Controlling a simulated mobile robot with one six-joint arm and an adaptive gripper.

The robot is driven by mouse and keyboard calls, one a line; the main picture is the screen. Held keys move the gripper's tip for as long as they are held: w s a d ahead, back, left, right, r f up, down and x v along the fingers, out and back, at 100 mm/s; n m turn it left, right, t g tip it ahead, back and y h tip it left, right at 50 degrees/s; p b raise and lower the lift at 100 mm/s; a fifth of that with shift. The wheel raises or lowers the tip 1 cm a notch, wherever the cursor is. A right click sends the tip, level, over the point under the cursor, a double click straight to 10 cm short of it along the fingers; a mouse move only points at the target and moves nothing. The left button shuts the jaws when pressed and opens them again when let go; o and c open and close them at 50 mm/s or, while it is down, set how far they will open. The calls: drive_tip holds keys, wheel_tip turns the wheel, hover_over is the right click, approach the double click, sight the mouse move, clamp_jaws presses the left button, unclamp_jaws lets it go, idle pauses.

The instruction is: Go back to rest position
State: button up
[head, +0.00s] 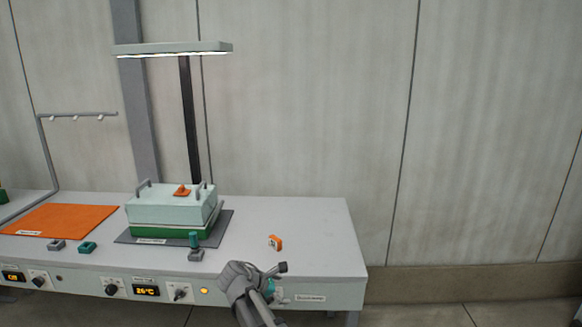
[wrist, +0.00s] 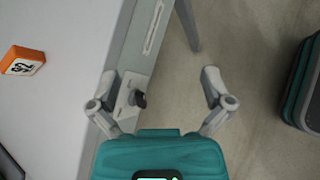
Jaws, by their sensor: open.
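My gripper (wrist: 160,92) is open and empty in the wrist view, with its two fingers spread apart. It hangs over the front edge of the bench, with floor and the bench's front panel below it. In the head view my arm reaches up from the bottom, and the gripper (head: 283,280) is at the right part of the bench front. A small orange block with a printed label (wrist: 22,61) lies on the bench top left of the gripper. It also shows in the head view (head: 275,242), behind the gripper, apart from it.
The bench (head: 310,225) holds a pale green box (head: 170,210) with handles on a dark mat, an orange mat (head: 60,219) and small grey and green parts. Knobs and displays line its front. A dark green-striped container (wrist: 304,85) stands on the floor at right.

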drive_tip(key=s+d+f+m+g+y, duration=0.3)
drive_tip(key=s+d+m+y, duration=0.1)
drive_tip(key=s+d+m, duration=0.5)
drive_tip(key=s+d+f+m+g+y, duration=0.3)
drive_tip(key=s+d+f+m+y, duration=0.15)
drive_tip(key=s+d+m, duration=0.5)
wheel_tip(320, 180, up, 16)
drive_tip(key=w+d+m+p, duration=0.1)
drive_tip(key=w+p, duration=0.1)
drive_tip(key=p, duration=1.3)
drive_tip(key=shift+m, duration=0.35)
drive_tip(key=shift+d+f, duration=0.1)
